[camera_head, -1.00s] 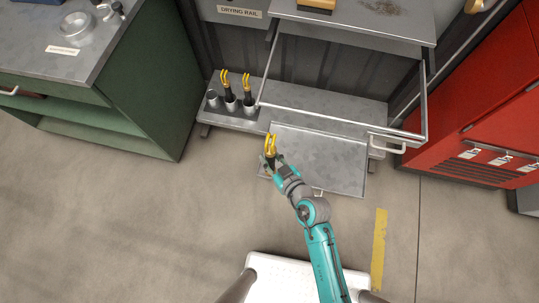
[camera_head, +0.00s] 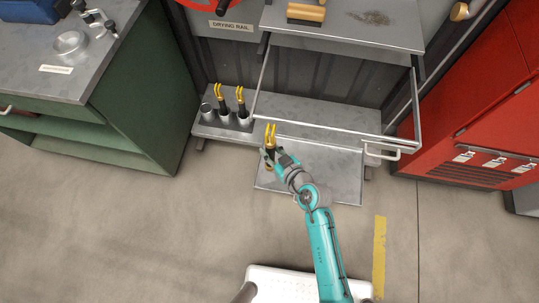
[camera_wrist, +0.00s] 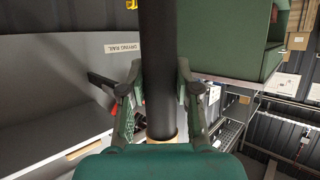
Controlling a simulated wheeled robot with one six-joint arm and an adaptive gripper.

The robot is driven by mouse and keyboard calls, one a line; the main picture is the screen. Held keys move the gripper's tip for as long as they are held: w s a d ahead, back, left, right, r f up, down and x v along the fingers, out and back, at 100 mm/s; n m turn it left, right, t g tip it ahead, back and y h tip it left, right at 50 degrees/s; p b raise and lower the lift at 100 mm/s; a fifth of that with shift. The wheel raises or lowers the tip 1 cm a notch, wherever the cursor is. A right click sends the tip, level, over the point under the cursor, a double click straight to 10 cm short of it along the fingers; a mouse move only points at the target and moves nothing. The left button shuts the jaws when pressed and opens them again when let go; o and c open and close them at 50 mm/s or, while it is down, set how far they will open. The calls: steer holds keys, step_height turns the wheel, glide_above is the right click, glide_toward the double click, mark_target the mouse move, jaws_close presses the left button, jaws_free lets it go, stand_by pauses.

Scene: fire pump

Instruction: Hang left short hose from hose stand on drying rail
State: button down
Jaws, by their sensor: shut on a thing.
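My gripper (camera_head: 269,156) is shut on a short hose with a black body and a yellow forked top (camera_head: 271,133). It holds the hose roughly upright, in front of the metal bar frame (camera_head: 330,126). In the wrist view the black hose body (camera_wrist: 157,70) runs between the fingers (camera_wrist: 158,100). The hose stand (camera_head: 222,114) has three cups in a row at the left; the leftmost cup (camera_head: 206,111) is empty and the other two hold similar yellow-topped hoses (camera_head: 240,103). The "DRYING RAIL" label (camera_head: 231,26) is on the grey panel above; it also shows in the wrist view (camera_wrist: 122,48).
A green workbench (camera_head: 110,120) stands at left and a red cabinet (camera_head: 480,110) at right. A grey shelf (camera_head: 350,32) sits above the bar frame, with a flat metal tray (camera_head: 325,185) below it. The open floor (camera_head: 130,235) in front is clear.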

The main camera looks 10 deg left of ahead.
steer(key=w+f, duration=0.1)
steer(key=w, duration=0.5)
steer(key=shift+f, duration=0.35)
stand_by(0.4)
steer(key=shift+d, duration=0.1)
steer(key=c, duration=0.8)
jaws_free()
steer(key=shift+o, duration=0.2)
steer(key=shift+s+d, duration=0.1)
steer(key=shift+s, duration=0.05)
steer(key=v, duration=1.1)
steer(key=shift+s+d+r, duration=0.2)
steer(key=shift+s+d, duration=0.05)
